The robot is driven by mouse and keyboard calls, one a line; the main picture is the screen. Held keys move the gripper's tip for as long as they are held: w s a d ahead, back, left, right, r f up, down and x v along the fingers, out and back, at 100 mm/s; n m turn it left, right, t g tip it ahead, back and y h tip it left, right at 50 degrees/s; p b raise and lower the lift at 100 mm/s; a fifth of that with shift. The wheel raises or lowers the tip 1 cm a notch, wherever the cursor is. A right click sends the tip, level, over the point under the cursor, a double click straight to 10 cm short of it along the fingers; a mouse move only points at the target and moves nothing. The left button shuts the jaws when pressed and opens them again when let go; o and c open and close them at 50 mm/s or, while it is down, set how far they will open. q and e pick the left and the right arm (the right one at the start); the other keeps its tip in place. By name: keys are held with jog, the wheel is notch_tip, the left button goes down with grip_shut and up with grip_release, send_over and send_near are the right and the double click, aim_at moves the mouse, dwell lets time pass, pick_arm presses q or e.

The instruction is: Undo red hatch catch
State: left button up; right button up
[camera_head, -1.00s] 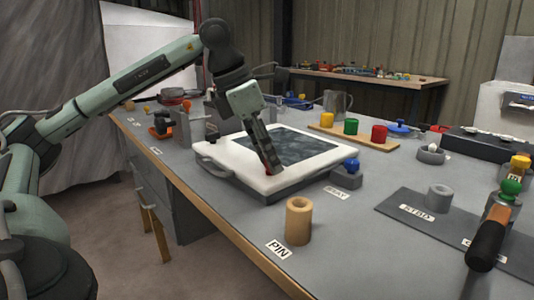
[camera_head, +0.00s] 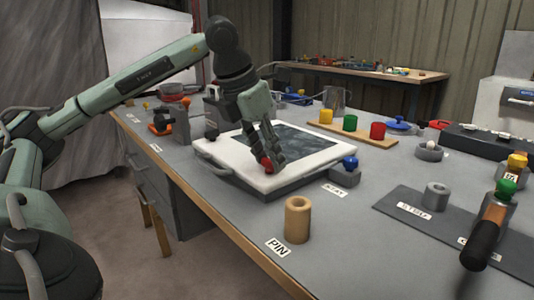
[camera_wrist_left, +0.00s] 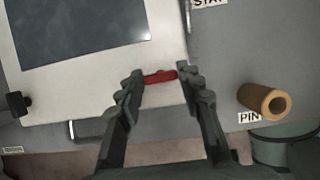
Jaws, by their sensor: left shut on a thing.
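The white hatch (camera_head: 222,148) with a dark window lies on a grey base on the bench. The red catch (camera_head: 265,164) is at its near edge. My left gripper (camera_head: 272,162) is over that edge with its fingers around the catch. In the left wrist view the red catch (camera_wrist_left: 160,76) lies between the two fingertips of the left gripper (camera_wrist_left: 160,78), which is shut on it. The fingers hide part of the catch in the head view. My right gripper is not in view.
A tan hollow cylinder (camera_head: 298,219) stands by the PIN label (camera_head: 277,248) near the front edge. A blue-knobbed block (camera_head: 346,172) is right of the hatch. Yellow, green and red cups stand on a wooden board (camera_head: 370,137) behind.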

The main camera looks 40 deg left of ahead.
pick_arm(q)
jog(key=o, duration=1.2)
jog(key=shift+c, duration=0.2)
jog(key=v, duration=1.2)
jog(key=shift+r, duration=0.1)
